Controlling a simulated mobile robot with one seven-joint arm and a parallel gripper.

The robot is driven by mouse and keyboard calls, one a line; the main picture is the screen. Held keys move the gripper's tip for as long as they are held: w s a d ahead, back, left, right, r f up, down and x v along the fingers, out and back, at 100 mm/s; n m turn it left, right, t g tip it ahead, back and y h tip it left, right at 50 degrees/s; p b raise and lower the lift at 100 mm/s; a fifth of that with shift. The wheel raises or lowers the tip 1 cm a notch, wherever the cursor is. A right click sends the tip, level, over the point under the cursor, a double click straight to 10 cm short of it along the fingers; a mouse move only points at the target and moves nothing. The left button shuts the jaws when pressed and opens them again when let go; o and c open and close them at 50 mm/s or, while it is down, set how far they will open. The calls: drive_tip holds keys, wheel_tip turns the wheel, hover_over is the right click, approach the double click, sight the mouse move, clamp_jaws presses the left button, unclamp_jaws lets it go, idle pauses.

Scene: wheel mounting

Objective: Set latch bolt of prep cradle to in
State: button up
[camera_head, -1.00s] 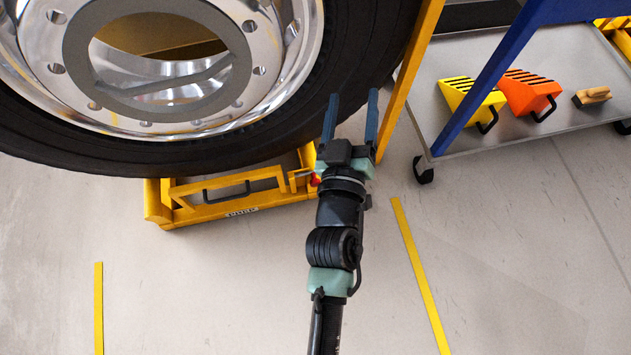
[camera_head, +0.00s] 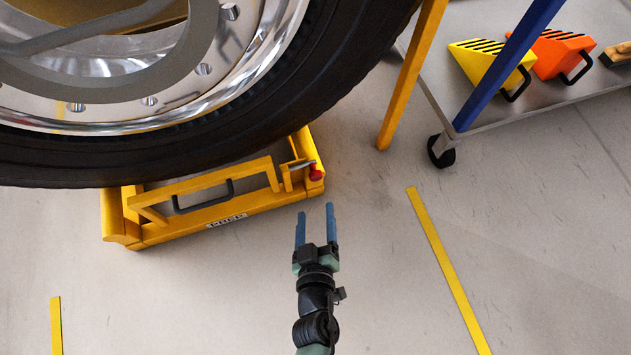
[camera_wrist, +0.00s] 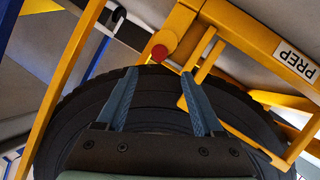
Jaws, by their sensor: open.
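The yellow prep cradle (camera_head: 190,222) is on the floor under the big wheel, with a black handle and a PREP label on its front. In the wrist view its label bar (camera_wrist: 262,45) shows upside down. The latch bolt has a red knob (camera_head: 316,174) at the cradle's right end, with a short grey rod beside it. The knob also shows in the wrist view (camera_wrist: 160,52), just beyond and between my fingertips. My gripper (camera_head: 315,211) is open and empty, below the knob in the head view, apart from it. I cannot tell how far the bolt is in.
The wheel (camera_head: 250,105) with its black tire fills the upper left. A yellow post (camera_head: 408,85) and a blue post (camera_head: 500,75) stand to the right. A grey trolley (camera_head: 480,110) holds yellow and orange chocks. Yellow floor strips (camera_head: 446,265) flank clear floor.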

sight(316, 179)
drive_tip(key=b+x, duration=0.2)
drive_tip(key=x, duration=0.8)
drive_tip(key=shift+w+b, duration=0.1)
drive_tip(key=shift+b, duration=0.2)
clamp_jaws()
idle(0.9)
